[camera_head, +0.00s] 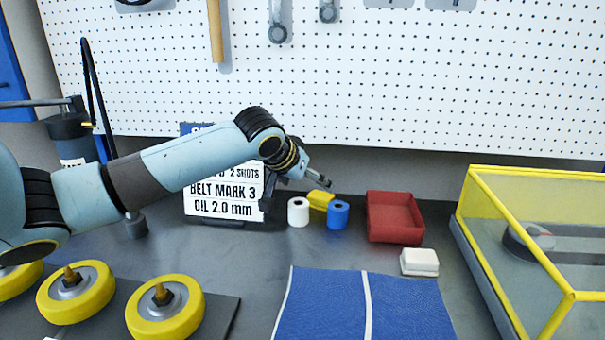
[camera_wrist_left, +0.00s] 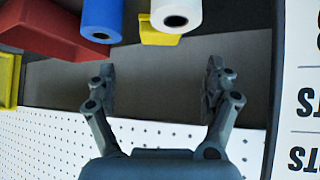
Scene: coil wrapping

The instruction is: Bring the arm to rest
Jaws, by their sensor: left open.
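My left arm comes in from the left, and my left gripper (camera_head: 294,190) hangs in front of the right edge of the sign board, above the bench. In the left wrist view its two fingers (camera_wrist_left: 160,88) are spread wide with nothing between them. A white roll (camera_head: 298,212) and a blue roll (camera_head: 338,214) stand on the bench just below and right of the gripper, with a yellow block (camera_head: 320,200) behind them. In the wrist view the white roll (camera_wrist_left: 176,15) and blue roll (camera_wrist_left: 101,18) lie beyond the fingertips, apart from them. My right gripper is not in view.
A red tray (camera_head: 381,236) and a white block (camera_head: 419,262) are right of the rolls. A blue mat (camera_head: 325,300) lies in front. Yellow wheels (camera_head: 165,308) are at front left, a yellow-framed clear guard (camera_head: 500,285) at right. A white pegboard (camera_head: 420,95) stands behind.

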